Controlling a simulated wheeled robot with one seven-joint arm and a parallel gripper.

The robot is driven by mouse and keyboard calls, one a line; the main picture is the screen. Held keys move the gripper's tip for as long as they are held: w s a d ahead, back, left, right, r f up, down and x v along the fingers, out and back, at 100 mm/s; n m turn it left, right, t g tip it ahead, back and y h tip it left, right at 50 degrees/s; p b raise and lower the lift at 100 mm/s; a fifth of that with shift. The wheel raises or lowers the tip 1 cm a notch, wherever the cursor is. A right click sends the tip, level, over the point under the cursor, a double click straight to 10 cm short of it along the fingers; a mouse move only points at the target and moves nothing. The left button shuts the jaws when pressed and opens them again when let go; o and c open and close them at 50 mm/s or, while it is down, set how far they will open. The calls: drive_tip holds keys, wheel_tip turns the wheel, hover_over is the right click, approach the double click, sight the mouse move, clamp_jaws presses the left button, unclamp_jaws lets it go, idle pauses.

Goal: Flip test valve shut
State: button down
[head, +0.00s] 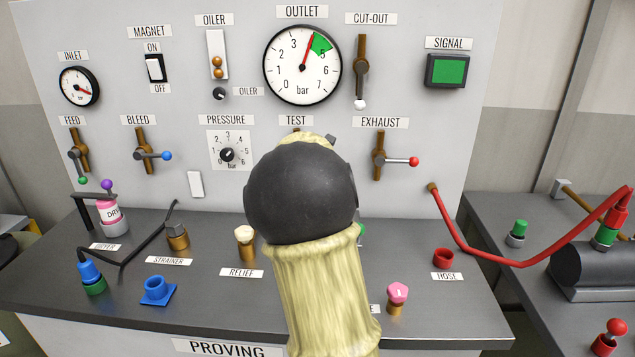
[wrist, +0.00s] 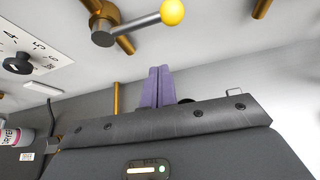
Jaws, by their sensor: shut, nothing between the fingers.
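The test valve (wrist: 103,37) shows in the wrist view at the top, with a brown pipe, a grey lever and a yellow ball knob (wrist: 172,11). The lever points right and slightly up, roughly crosswise to its pipe. In the head view my arm hides this valve; only part of the TEST label (head: 296,120) shows. My gripper (wrist: 162,70) has its purple fingers together and empty. In the wrist view they appear below the yellow knob, with a visible gap between. The fingers are hidden in the head view.
The exhaust valve (head: 380,158) is right of my arm, its red-knobbed lever pointing right. The pressure dial (head: 228,155) is left. The outlet gauge (head: 302,65) reads near the green sector. Relief (head: 245,244) and pink-topped (head: 397,293) fittings stand on the bench beside my arm.

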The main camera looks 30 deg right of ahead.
drive_tip(key=v, duration=0.4)
drive_tip(key=shift+s+a+r, duration=0.2)
drive_tip(key=shift+a+r, duration=0.05)
drive_tip(key=shift+a, duration=0.05)
drive_tip(key=s+a+f+m+g+y, duration=0.1)
drive_tip(key=s+a+f+m+g, duration=0.1)
drive_tip(key=s+a+f+m, duration=0.3)
drive_tip(key=s+a+f+m+g+y, duration=0.1)
drive_tip(key=s+a+f+m+y, duration=0.1)
drive_tip(key=s+a+f+m, duration=0.4)
drive_tip(key=s+a+f+m+g+y, duration=0.1)
drive_tip(key=s+a+f+m, duration=0.4)
drive_tip(key=m, duration=0.6)
drive_tip(key=shift+s+a+f+g+y, duration=0.3)
drive_tip(key=shift+s+a+g+y, duration=0.15)
drive_tip(key=shift+a+g, duration=0.4)
drive_tip(key=s+a+f+m+g+y, duration=0.1)
drive_tip(key=s+a+f+m+g, duration=0.15)
drive_tip(key=s+a+m, duration=0.35)
wheel_tip(320, 180, up, 13)
drive_tip(key=s+p, duration=0.1)
drive_tip(key=p, duration=1.2)
drive_tip(key=shift+d+f+m+t, duration=0.2)
drive_tip(key=shift+d+m+t, duration=0.1)
drive_tip(key=shift+d, duration=0.2)
